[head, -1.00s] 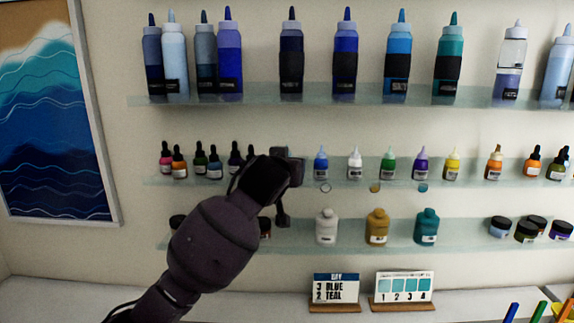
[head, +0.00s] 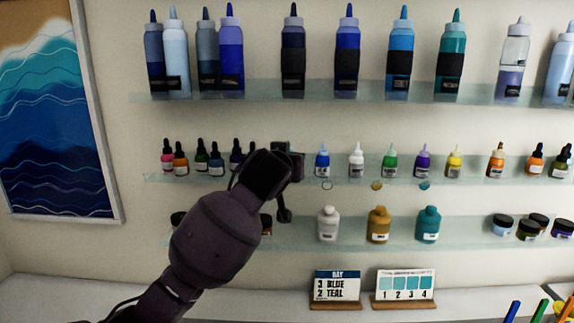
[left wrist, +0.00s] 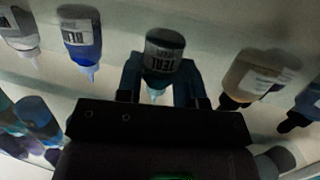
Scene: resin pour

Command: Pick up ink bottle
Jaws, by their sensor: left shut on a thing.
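The ink bottle (left wrist: 165,55) is a small dark teal bottle with a label reading TEAL. It appears upside down in the left wrist view, its pale teal nozzle pointing down the picture. My left gripper (left wrist: 160,82) is shut on it, with one finger on each side. In the head view, my left gripper (head: 287,165) is at the middle shelf, just left of a blue ink bottle (head: 322,160). My own wrist hides most of the held bottle there. I cannot tell whether the bottle is clear of the shelf. My right gripper is not in view.
Neighbours stand close by in the left wrist view: a blue bottle (left wrist: 80,40) and an amber dropper bottle (left wrist: 258,75). Glass shelves lie above (head: 270,93) and below (head: 467,236), holding squeeze bottles, jars and paints. A card reading 3 BLUE, 2 TEAL (head: 337,286) stands below.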

